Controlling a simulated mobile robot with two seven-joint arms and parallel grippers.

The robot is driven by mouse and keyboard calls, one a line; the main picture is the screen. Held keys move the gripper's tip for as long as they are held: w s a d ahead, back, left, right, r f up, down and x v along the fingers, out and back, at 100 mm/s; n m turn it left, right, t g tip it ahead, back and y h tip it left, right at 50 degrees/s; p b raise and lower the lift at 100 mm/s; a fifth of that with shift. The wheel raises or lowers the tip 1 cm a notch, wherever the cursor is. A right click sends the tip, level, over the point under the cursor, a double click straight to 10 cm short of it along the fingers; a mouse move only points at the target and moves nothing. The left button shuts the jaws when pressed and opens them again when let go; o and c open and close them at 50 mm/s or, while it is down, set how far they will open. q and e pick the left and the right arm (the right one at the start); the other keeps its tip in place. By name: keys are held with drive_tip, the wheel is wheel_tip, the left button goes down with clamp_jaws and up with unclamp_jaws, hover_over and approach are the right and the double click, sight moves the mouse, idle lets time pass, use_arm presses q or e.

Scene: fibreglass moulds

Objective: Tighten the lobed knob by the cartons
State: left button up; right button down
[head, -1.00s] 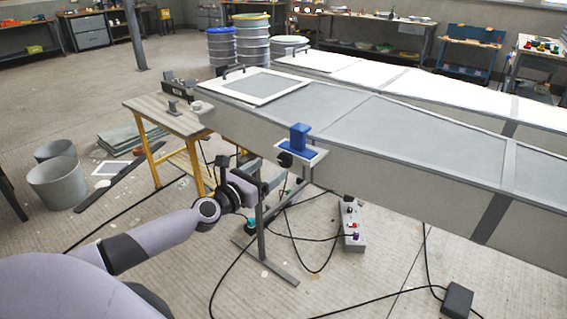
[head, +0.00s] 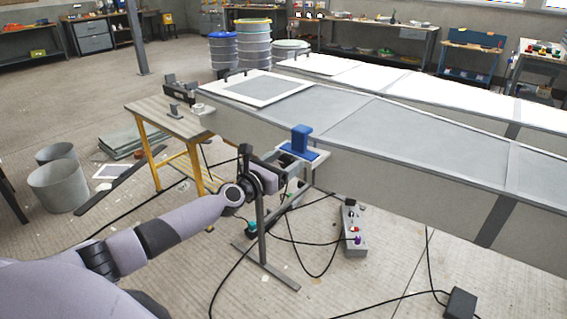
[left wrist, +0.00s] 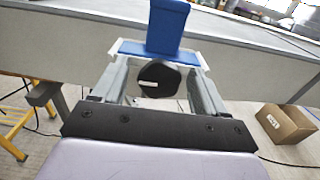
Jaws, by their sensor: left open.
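A black lobed knob (left wrist: 158,78) with a pale mark shows in the left wrist view, just below a blue upright block (left wrist: 167,28) on a blue base at the mould's edge. My left gripper (left wrist: 157,74) is open. Its two grey fingers lie on either side of the knob in that view, with a gap showing on both sides; I cannot tell how deep the knob sits between them. In the head view the gripper (head: 288,168) is just under the blue block (head: 301,139) and hides the knob. My right gripper is not in view.
A cardboard carton (left wrist: 284,123) stands on the floor at right in the left wrist view. The long grey mould (head: 400,130) runs to the right. A yellow-legged bench (head: 168,120) stands left.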

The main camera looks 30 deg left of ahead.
use_arm(q)
drive_tip(key=c, duration=1)
drive_tip(key=shift+o, duration=0.2)
